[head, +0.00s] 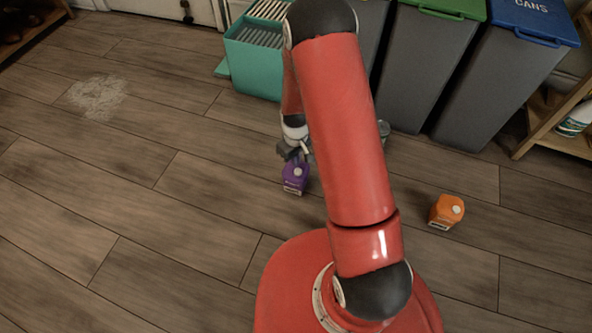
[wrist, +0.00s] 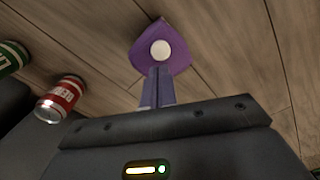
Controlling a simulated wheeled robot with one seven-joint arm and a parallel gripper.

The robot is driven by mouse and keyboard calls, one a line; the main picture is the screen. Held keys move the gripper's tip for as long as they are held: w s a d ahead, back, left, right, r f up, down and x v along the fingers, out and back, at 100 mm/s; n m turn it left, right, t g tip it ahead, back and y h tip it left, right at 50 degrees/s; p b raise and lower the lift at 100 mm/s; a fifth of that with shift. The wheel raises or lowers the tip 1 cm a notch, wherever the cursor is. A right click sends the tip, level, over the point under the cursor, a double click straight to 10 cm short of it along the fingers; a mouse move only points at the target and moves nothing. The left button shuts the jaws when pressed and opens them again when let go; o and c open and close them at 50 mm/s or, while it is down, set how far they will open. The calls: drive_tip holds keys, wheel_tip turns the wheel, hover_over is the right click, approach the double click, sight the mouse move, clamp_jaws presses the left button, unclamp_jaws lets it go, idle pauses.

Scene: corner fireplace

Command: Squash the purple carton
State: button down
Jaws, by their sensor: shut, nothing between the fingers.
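The purple carton (head: 295,178) stands on the wooden floor in the head view, just in front of my gripper. In the wrist view the purple carton (wrist: 173,48) shows from above, with a round white cap on its top. My gripper (wrist: 158,72) is shut and empty, with its fingertips at the near edge of the carton top. I cannot tell whether they touch it. In the head view my gripper (head: 294,154) is small and partly hidden by my red arm.
An orange carton (head: 446,211) stands on the floor to the right. A red can (wrist: 61,98) and a green can (wrist: 10,57) are left in the wrist view. A teal bin (head: 254,62) and grey bins (head: 490,85) stand behind.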

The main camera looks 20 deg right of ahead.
wheel_tip(320, 180, up, 7)
drive_tip(key=p, duration=0.4)
drive_tip(key=shift+r, duration=0.2)
idle(0.3)
drive_tip(key=s+r+m+t+p, duration=0.1)
drive_tip(key=s+r+p, duration=0.15)
drive_tip(key=r, duration=1.15)
drive_tip(key=s+r+m+t+p, duration=0.1)
drive_tip(key=s+r+t+p, duration=0.15)
drive_tip(key=r, duration=1.15)
drive_tip(key=s+r+m+t+p, duration=0.2)
drive_tip(key=s+r, duration=1.3)
drive_tip(key=s, duration=0.2)
drive_tip(key=shift+m, duration=0.4)
drive_tip(key=shift+s, duration=0.1)
